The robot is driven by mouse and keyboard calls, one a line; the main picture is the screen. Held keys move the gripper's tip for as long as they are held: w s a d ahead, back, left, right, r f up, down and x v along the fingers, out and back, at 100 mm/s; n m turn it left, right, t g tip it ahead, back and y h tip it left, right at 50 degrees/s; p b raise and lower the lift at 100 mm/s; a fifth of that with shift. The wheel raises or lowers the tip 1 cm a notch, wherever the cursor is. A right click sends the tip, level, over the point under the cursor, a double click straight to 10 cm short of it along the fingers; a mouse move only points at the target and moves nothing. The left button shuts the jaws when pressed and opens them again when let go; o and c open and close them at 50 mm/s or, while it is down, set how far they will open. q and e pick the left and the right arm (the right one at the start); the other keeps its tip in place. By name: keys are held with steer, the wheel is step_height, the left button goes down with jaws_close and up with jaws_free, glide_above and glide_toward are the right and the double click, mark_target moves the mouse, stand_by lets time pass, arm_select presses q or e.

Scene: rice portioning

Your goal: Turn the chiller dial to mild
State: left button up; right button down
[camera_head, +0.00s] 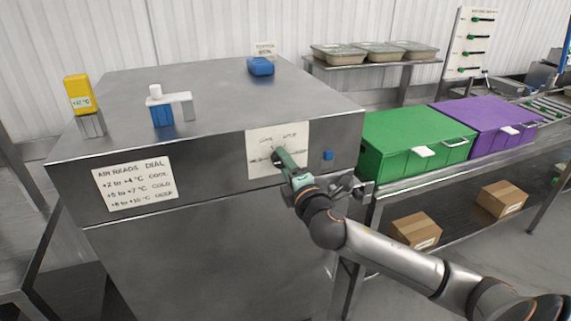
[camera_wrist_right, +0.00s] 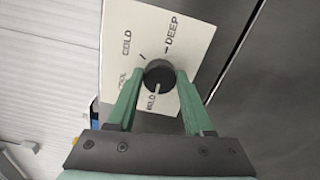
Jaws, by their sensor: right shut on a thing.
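The chiller dial is a round black knob (camera_wrist_right: 159,75) on a white label plate (camera_head: 292,138) on the steel chiller's front. In the right wrist view the plate reads COLD, DEEP and MILD, with another word partly hidden by a finger. The knob's white pointer line points down toward MILD. My right gripper (camera_wrist_right: 159,78) has its green fingers on both sides of the knob and is shut on it. In the head view the right gripper (camera_head: 282,157) covers most of the dial. My left gripper is not in view.
A dial-reading sign (camera_head: 135,184) is on the chiller's (camera_head: 200,235) front left. A yellow display (camera_head: 80,94), a white-and-blue fixture (camera_head: 171,106) and a blue item (camera_head: 260,66) are on top. A blue button (camera_head: 328,155) is right of the plate. Green (camera_head: 415,140) and purple (camera_head: 487,122) crates stand right.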

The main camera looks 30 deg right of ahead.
steer(key=shift+r, duration=0.1)
steer(key=shift+c, duration=1.4)
jaws_free()
steer(key=b+v, duration=0.1)
steer(key=v, duration=1.1)
steer(key=shift+s, duration=0.25)
